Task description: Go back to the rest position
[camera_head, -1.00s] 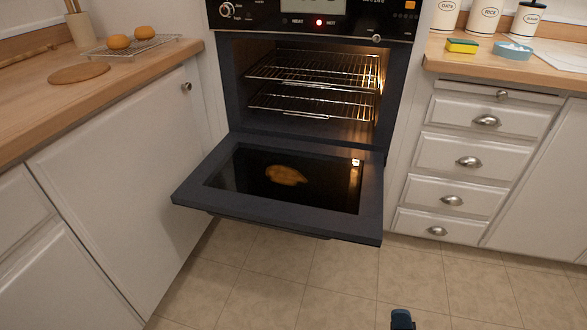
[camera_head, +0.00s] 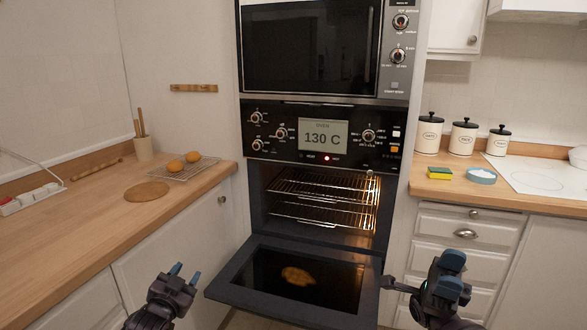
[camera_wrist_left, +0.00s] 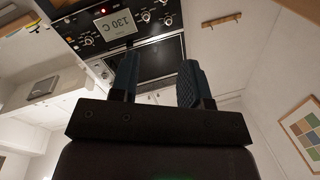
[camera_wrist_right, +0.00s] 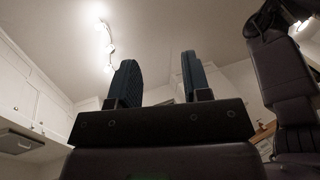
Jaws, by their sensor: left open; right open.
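My left gripper (camera_head: 175,269) is at the lower left of the head view, in front of the left cabinet and to the left of the open oven door. Its two fingers (camera_wrist_left: 157,80) are apart with nothing between them in the left wrist view. My right gripper (camera_head: 452,268) is at the lower right of the head view, in front of the drawers and to the right of the oven door. Its fingers (camera_wrist_right: 156,78) are apart and empty in the right wrist view, pointing toward the ceiling.
The oven (camera_head: 318,216) is lit inside, its display reading 130 C. Its door (camera_head: 222,286) hangs open with a brown food piece (camera_head: 297,276) on the glass. Counters flank it: rolls (camera_head: 183,162) on a rack at left, sponge (camera_head: 439,173) and canisters (camera_head: 463,139) at right.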

